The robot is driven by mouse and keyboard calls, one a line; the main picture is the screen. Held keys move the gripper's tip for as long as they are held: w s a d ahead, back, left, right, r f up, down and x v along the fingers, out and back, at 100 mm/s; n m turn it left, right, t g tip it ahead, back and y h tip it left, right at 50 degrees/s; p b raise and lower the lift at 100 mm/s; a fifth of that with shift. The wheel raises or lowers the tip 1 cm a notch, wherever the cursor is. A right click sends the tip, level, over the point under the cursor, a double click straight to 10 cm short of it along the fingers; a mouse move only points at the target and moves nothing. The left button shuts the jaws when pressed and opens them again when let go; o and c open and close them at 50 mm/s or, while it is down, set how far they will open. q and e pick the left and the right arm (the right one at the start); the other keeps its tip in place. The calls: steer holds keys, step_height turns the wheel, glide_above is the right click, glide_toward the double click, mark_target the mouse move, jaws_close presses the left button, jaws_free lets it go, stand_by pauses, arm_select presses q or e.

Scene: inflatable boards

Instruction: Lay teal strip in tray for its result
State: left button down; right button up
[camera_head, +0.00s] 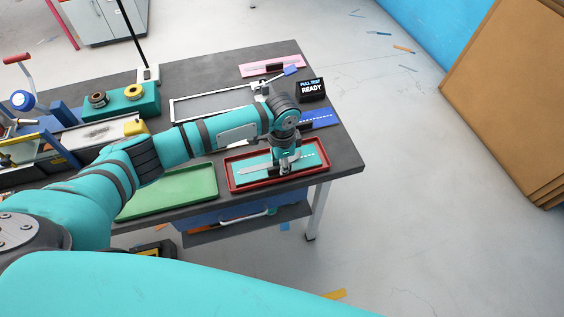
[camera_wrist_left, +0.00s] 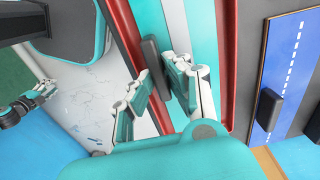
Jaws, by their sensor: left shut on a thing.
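My left gripper (camera_head: 283,166) points down over the strip. In the left wrist view its fingers (camera_wrist_left: 163,82) are shut at the dark block of the teal strip (camera_wrist_left: 200,30), between the red tray walls (camera_wrist_left: 229,60). I cannot tell whether the strip rests fully on the tray floor. Another gripper (camera_wrist_left: 28,104), apparently my right, shows at the left wrist view's left edge, its jaws unclear.
A blue strip (camera_head: 320,118) lies behind the tray, and a pink strip (camera_head: 272,66) farther back. A green tray (camera_head: 170,194) lies left of the red one. Tools and rolls crowd the table's left.

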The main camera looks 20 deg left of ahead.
arm_select(q)
steer(key=shift+f, duration=0.1)
steer(key=c, duration=1.6)
jaws_free()
arm_select(e)
steer(key=shift+a, duration=0.2)
steer(key=shift+a, duration=0.1)
arm_select(q)
steer(key=shift+r+b, duration=1.05)
steer(key=shift+r, duration=5.05)
arm_select(e)
steer(key=shift+w+d+f, duration=0.1)
steer(key=shift+d+f, duration=0.15)
steer(key=shift+f, duration=0.8)
